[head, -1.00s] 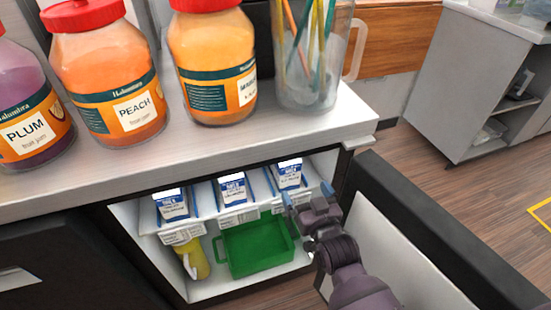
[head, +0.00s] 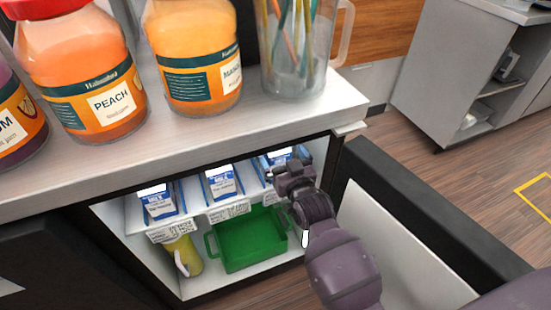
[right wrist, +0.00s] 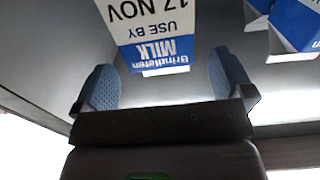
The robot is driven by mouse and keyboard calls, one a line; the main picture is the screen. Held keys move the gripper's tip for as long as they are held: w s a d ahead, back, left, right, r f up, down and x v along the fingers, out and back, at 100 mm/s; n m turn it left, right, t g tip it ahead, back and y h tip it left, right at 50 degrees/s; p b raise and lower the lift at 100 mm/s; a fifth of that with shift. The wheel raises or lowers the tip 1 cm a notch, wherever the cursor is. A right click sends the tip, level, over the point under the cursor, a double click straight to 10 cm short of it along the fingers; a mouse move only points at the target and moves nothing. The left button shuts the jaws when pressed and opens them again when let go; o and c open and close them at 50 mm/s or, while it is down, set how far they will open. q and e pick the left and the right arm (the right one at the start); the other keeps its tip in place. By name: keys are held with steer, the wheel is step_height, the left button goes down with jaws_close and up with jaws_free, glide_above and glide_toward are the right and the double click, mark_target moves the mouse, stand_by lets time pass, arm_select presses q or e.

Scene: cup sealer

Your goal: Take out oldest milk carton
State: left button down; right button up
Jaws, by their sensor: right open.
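Three blue-and-white milk cartons stand in a row on the upper shelf of the open fridge: a left carton (head: 157,203), a middle carton (head: 221,183) and a right carton (head: 275,156). My right gripper (head: 284,166) is at the right carton and partly hides it. In the right wrist view, my right gripper (right wrist: 162,65) is open, its two blue fingers on either side of a milk carton (right wrist: 155,30). Its label shows upside down and reads "USE BY 17 NOV". I cannot tell whether the fingers touch it. The other cartons' dates are unreadable. My left gripper is out of view.
A green bin (head: 248,243) and a yellow item (head: 183,256) sit on the lower shelf. The open fridge door (head: 400,195) stands to the right. The counter (head: 190,140) above holds fruit jam jars (head: 85,75) and a clear pitcher (head: 300,60).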

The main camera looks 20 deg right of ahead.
mark_target(281, 155)
steer(key=shift+w+a, duration=0.1)
steer(key=shift+w, duration=1.5)
steer(key=shift+c, duration=0.2)
steer(key=c, duration=1.3)
